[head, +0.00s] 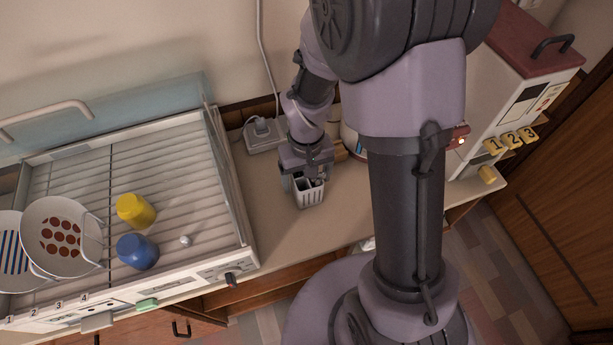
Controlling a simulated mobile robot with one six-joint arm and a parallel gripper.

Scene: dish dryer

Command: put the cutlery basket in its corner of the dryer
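The cutlery basket (310,196) is a small white slotted box on the counter to the right of the dryer, upright in the head view. My gripper (308,178) points down at the basket's top, its fingers at the rim. The arm covers part of the basket, and I cannot tell whether the fingers are closed on it or whether it is lifted. The dryer (228,172) is a wide white ribbed tray at the left with its clear lid (110,108) raised.
In the dryer stand two plates (60,215), a yellow cup (136,210), a blue cup (137,252) and a small white ball (186,240). The dryer's back and right-hand floor is clear. A grey socket box (263,134) lies behind my gripper; a cream machine (505,100) stands right.

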